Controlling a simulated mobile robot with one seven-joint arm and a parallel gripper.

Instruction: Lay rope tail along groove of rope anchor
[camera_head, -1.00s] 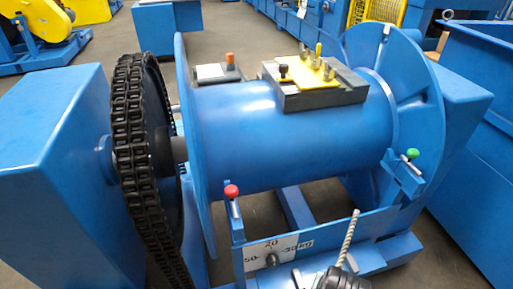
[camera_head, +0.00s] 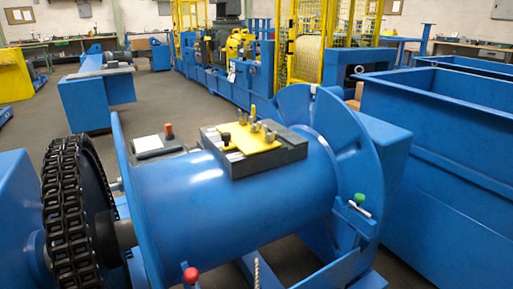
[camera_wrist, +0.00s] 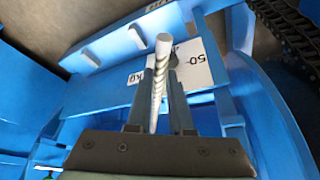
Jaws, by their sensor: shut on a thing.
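My gripper (camera_wrist: 160,85) is shut on the grey twisted rope tail (camera_wrist: 161,60) in the wrist view. The rope's pale end sticks up past the fingertips. In the head view only the rope's tip (camera_head: 257,273) shows at the bottom edge, and my gripper is out of that picture. A dark grey block (camera_head: 286,153) with a yellow plate (camera_head: 251,139) and brass-coloured posts sits on top of the blue drum (camera_head: 190,215). It may be the rope anchor. I cannot make out a groove. The rope tip is below the block in the picture, apart from it.
A black chain (camera_head: 70,215) runs around the sprocket left of the drum. A red knob (camera_head: 190,274) stands in front and a green knob (camera_head: 360,198) by the right flange (camera_head: 318,120). A blue bin (camera_head: 440,155) stands right. In the wrist view a white label plate (camera_wrist: 185,65) lies behind the rope.

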